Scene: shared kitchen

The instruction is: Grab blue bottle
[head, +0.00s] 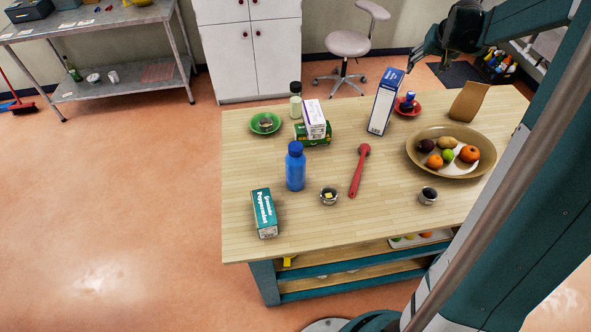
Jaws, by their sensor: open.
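The blue bottle (295,171) stands upright on the wooden table (345,237), left of the middle. It has a darker blue cap and is fully visible. My gripper (424,56) is at the upper right, beyond the far side of the table. It is open and empty, well apart from the bottle. My arm crosses the right side of the view and hides part of the table's right end.
Behind are stacked boxes (315,120) and a green bowl (265,123). A tall box (385,101) and fruit bowl (450,175) stand right.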

